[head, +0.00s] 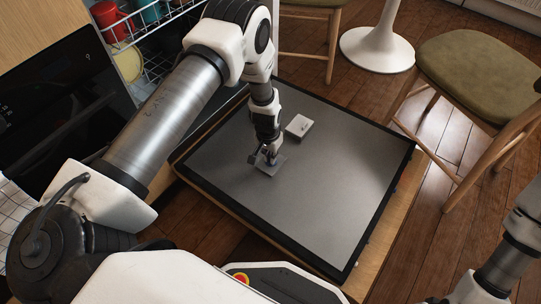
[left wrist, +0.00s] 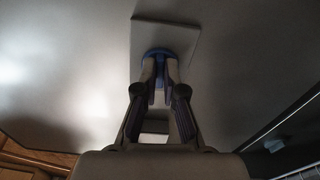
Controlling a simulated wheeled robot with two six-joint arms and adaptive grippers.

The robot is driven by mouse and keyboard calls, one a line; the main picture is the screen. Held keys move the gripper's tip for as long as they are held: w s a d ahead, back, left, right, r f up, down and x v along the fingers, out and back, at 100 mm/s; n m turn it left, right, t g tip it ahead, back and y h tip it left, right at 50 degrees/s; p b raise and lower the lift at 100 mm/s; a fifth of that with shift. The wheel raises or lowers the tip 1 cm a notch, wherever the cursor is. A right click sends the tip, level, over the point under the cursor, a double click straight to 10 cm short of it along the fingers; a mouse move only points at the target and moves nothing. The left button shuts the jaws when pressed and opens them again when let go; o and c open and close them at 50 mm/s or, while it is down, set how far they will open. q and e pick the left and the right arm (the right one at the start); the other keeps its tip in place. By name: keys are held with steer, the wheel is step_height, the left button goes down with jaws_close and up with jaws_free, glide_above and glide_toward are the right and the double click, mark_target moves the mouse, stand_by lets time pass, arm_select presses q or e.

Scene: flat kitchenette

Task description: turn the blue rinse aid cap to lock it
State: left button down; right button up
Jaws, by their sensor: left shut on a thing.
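The blue rinse aid cap (left wrist: 158,52) sits on a light grey square plate (left wrist: 182,38) in the left wrist view. In the head view the plate (head: 268,168) lies on the open dishwasher door (head: 320,190), left of the door's middle. My left gripper (head: 267,156) points down at the plate. In the left wrist view its fingers (left wrist: 160,70) are shut on the cap and cover its near side. The cap's exact angle cannot be told. My right arm shows at the lower right, but its gripper is out of view.
A pale rectangular block (head: 299,126) sits on the door beyond the plate. The dishwasher rack (head: 155,65) holds a red cup (head: 108,18) and other dishes at upper left. A chair (head: 478,72) and a white pedestal base (head: 377,48) stand beyond the door. The door's right part is clear.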

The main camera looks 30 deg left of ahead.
arm_select(q)
steer(key=shift+m, duration=0.6)
steer(key=c, duration=1.3)
jaws_free()
steer(key=r, duration=1.2)
steer(key=shift+s+a, duration=0.2)
steer(key=shift+a, duration=0.05)
